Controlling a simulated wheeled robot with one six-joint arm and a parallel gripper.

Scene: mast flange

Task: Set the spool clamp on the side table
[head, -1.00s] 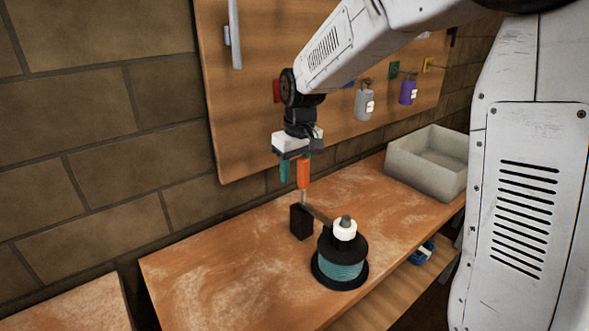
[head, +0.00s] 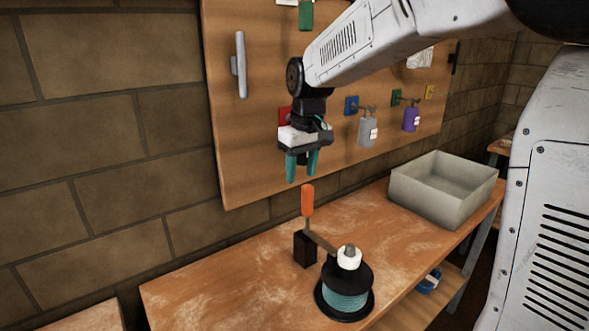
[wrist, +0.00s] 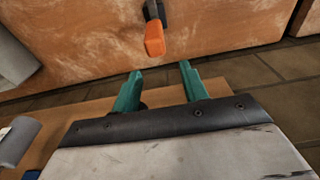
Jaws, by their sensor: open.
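The spool clamp stands on the workbench (head: 230,278). It has a black block, an upright orange handle (head: 307,201) and a metal arm that reaches to the white cap on top of a spool of teal line (head: 346,300). My gripper (head: 302,176) is above the handle, its teal fingers apart and empty, pointing down. In the wrist view the orange handle (wrist: 154,40) lies just beyond the open fingertips (wrist: 158,72). A lower wooden top at the bottom left (head: 85,318), partly cut off, may be the side table.
A grey open bin (head: 443,190) stands at the bench's right end. A wooden board (head: 245,125) on the wall holds a grey bottle (head: 367,131) and a purple bottle (head: 411,117). A blue item (head: 429,281) lies on the shelf below. The bench's left part is clear.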

